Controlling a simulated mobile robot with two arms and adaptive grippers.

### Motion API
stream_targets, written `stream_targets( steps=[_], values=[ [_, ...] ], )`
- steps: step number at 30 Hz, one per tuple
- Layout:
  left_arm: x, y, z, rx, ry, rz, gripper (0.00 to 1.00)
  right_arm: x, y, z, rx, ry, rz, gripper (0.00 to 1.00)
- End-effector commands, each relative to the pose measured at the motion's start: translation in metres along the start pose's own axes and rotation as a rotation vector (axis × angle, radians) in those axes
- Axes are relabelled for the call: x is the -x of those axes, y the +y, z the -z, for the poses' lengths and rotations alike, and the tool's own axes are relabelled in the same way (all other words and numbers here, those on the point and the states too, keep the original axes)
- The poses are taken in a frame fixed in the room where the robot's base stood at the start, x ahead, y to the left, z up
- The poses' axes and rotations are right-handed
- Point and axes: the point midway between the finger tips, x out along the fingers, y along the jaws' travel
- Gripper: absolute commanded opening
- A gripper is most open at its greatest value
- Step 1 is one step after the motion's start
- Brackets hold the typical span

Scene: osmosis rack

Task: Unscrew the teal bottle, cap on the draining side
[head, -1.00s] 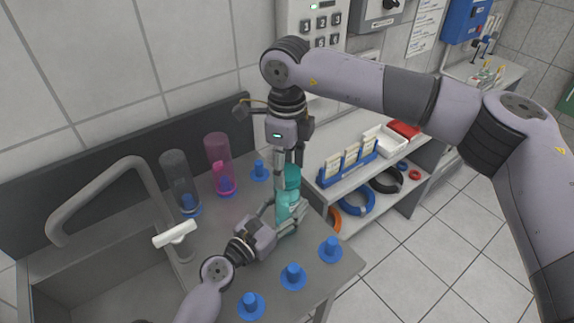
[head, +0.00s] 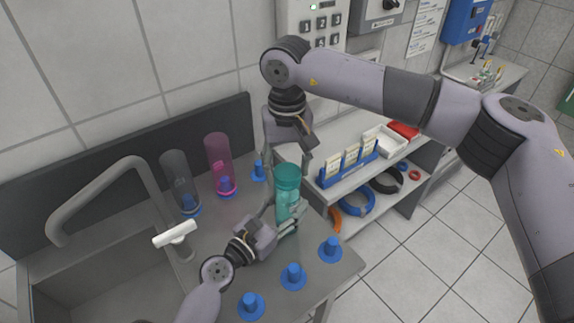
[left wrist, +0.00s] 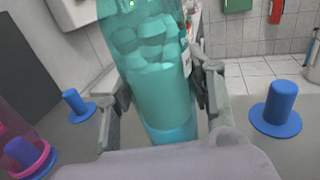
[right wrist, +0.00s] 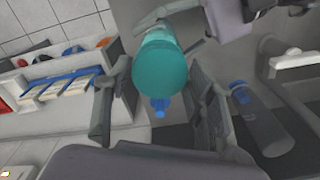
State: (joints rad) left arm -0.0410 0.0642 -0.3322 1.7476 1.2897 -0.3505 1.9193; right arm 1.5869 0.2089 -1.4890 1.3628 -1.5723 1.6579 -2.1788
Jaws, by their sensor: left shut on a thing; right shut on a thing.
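The teal bottle (head: 288,212) stands upright at the right part of the sink's draining side (head: 210,262). My left gripper (head: 283,226) is shut around the bottle's body; its fingers flank the teal body (left wrist: 160,95) in the left wrist view. My right gripper (head: 287,178) points down from above and is shut on the teal cap (head: 287,172), with a finger on either side. The cap (right wrist: 160,68) fills the middle of the right wrist view. The cap sits at the top of the bottle; I cannot tell how loose it is.
A grey bottle (head: 177,175) and a magenta bottle (head: 218,155) stand on blue pegs at the back. Free blue pegs stand along the front, such as this one (head: 292,275), and one behind (head: 259,171). The tap (head: 105,185) and basin are left, a shelf (head: 325,200) right.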

Motion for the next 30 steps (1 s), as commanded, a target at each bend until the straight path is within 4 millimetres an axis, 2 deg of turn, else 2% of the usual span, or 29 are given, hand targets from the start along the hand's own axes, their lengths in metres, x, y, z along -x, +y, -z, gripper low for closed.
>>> stream_targets(
  steps=[1, 20, 30],
  values=[
    [0.0, -0.001, 0.001, -0.001, 0.002, 0.002, 0.0, 0.0, 0.001, 0.001, 0.039, 0.002, 0.0, 0.17],
    [0.0, -0.001, 0.001, 0.0, 0.002, 0.001, 0.0, 0.001, 0.001, 0.001, 0.036, 0.002, -0.001, 0.17],
    [0.0, -0.001, 0.001, 0.0, 0.002, 0.001, 0.0, 0.01, 0.001, 0.001, 0.036, 0.002, -0.001, 0.17]
  ],
)
